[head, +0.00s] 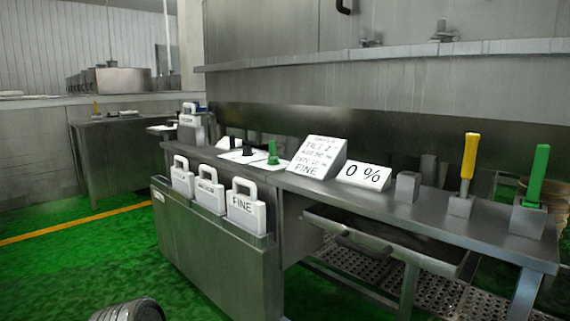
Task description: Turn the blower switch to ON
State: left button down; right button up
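No label reading "blower" can be made out, so I cannot tell which control is the blower switch. On the metal counter (405,215) stand a small green knob (273,154) and a dark knob (248,149), both on white plates. Further right are an upright yellow-handled lever (469,158) and an upright green-handled lever (537,172), each on a metal block. Neither gripper shows in this view.
A drawer-like tray (385,240) sits under the counter. Green floor (90,260) is open at left.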

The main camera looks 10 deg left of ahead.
aim_at(273, 152)
jog(key=i+j, duration=0.15)
jog(key=j, duration=0.2)
jog(key=i+j, duration=0.2)
jog(key=j, duration=0.2)
jog(key=i+j, duration=0.15)
jog(key=j, duration=0.2)
jog(key=i+j, duration=0.15)
jog(key=j, duration=0.2)
jog(key=i+j, duration=0.2)
jog(key=j, duration=0.2)
jog(key=i+j, duration=0.15)
jog(key=j, duration=0.2)
jog(key=i+j, duration=0.2)
jog(key=j, duration=0.15)
